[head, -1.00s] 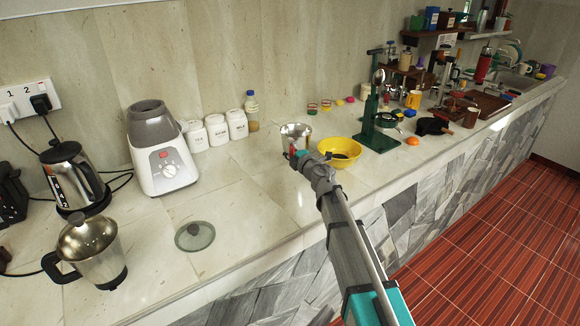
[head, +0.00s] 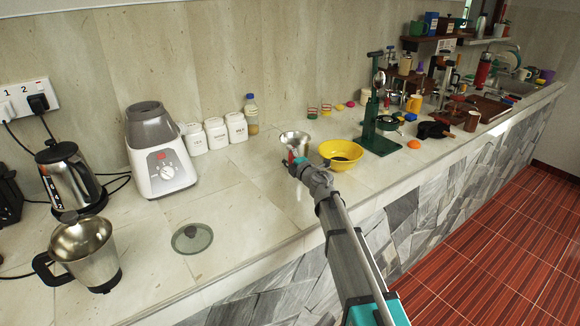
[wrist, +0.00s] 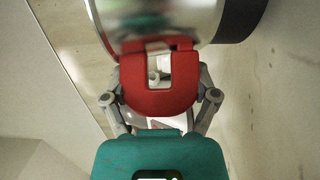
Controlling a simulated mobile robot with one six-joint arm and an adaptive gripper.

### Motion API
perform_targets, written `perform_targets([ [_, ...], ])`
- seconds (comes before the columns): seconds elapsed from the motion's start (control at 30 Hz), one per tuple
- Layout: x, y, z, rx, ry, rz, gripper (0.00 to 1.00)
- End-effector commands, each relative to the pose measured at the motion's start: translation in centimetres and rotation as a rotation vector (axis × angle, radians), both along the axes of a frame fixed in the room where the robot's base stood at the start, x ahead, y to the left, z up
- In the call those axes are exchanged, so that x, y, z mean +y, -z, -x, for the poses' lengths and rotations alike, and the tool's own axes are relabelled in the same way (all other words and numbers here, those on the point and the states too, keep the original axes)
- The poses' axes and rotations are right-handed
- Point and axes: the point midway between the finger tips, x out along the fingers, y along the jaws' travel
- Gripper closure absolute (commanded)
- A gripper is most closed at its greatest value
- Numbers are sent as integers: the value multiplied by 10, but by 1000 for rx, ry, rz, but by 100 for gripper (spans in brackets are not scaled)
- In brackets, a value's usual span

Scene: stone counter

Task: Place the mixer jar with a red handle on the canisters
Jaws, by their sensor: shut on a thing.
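The mixer jar with a red handle (head: 294,142) is a shiny metal cup, left of the yellow bowl in the head view. In the wrist view its silver body (wrist: 150,25) fills the top, with a dark base at the right. My gripper (head: 296,164) is shut on the red handle (wrist: 158,85). I cannot tell whether the jar touches the counter. Three white canisters (head: 215,134) stand in a row against the back wall, left of and behind the jar. Nothing is on top of them.
A white mixer base (head: 160,160) stands left of the canisters, an oil bottle (head: 251,116) at their right. A yellow bowl (head: 341,163) and green press (head: 380,138) are right of the jar. The counter before the canisters is clear.

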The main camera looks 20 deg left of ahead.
Motion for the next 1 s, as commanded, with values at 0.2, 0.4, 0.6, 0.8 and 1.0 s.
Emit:
perform_targets([
  [0.2,0,18,0,0,0,0,84],
  [0.4,0,20,0,0,0,0,84],
  [0.6,0,19,0,0,0,0,84],
  [0.8,0,22,0,0,0,0,20],
  [1.0,0,22,0,0,0,0,0],
])
